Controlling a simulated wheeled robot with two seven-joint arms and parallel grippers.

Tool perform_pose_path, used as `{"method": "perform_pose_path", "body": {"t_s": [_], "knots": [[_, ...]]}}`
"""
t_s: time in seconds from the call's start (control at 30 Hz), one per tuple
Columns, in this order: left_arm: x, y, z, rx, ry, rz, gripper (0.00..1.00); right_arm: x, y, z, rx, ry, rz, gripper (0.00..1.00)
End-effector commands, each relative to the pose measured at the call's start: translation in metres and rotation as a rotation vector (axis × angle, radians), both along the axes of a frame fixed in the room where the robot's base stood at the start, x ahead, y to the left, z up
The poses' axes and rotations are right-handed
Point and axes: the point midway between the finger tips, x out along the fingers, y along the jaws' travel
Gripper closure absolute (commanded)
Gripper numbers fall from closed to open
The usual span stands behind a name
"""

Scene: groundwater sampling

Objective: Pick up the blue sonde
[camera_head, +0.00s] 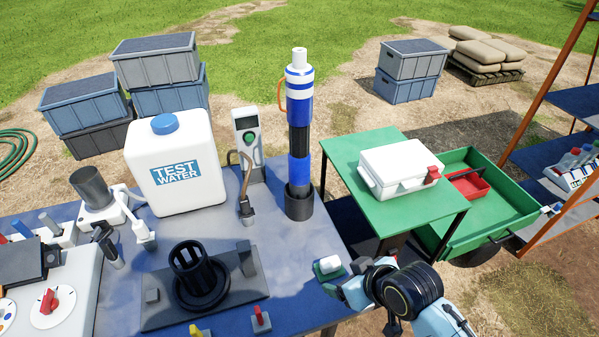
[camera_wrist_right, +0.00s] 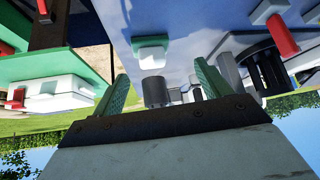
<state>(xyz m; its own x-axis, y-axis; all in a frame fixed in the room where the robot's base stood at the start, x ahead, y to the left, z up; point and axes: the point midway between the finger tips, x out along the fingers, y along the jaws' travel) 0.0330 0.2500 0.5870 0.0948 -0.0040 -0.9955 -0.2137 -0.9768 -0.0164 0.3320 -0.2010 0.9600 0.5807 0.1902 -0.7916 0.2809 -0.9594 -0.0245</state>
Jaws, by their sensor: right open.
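The blue sonde (camera_head: 301,165) is a tall blue tube with white bands, a dark middle section, a white top and an orange handle loop. It stands upright with its lower end in a dark round holder (camera_head: 299,205) on the blue table. My right gripper (camera_head: 350,281) is at the table's right front edge, in front and right of the sonde, apart from it. In the wrist view my right gripper (camera_wrist_right: 163,88) shows two green fingers spread apart, nothing held. A grey cylinder shows beyond the fingers; I cannot tell the sonde there. My left gripper is not in view.
A small white block on a green base (camera_head: 328,266) lies close to my right gripper. A handheld meter (camera_head: 247,133) and white test water jug (camera_head: 177,165) stand left of the sonde. A black stand (camera_head: 200,285) is in front. A green table (camera_head: 352,150) is at right.

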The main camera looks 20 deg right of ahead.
Motion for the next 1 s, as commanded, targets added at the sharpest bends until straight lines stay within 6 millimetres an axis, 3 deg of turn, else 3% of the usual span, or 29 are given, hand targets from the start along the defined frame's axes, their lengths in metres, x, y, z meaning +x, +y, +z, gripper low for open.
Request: {"method": "perform_pose_path", "body": {"t_s": [0.03,0.1,0.3,0.4,0.5,0.63,1.0], "knots": [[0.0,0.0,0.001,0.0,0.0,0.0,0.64,0.025,0.001,0.017,0.025,-0.086,0.019,0.24],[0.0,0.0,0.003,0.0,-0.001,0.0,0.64,0.056,0.003,0.042,0.066,-0.207,0.042,0.24],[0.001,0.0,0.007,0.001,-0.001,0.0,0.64,0.135,-0.001,0.137,0.18,-0.576,0.078,0.24],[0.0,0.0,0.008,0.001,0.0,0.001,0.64,0.161,-0.009,0.184,0.226,-0.735,0.075,0.24],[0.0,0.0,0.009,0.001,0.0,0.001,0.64,0.174,-0.015,0.213,0.254,-0.833,0.067,0.24],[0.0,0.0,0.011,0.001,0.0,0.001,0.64,0.188,-0.015,0.227,0.27,-0.878,0.061,0.24],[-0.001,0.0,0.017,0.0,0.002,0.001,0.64,0.247,0.007,0.226,0.27,-0.876,0.061,0.24]]}}
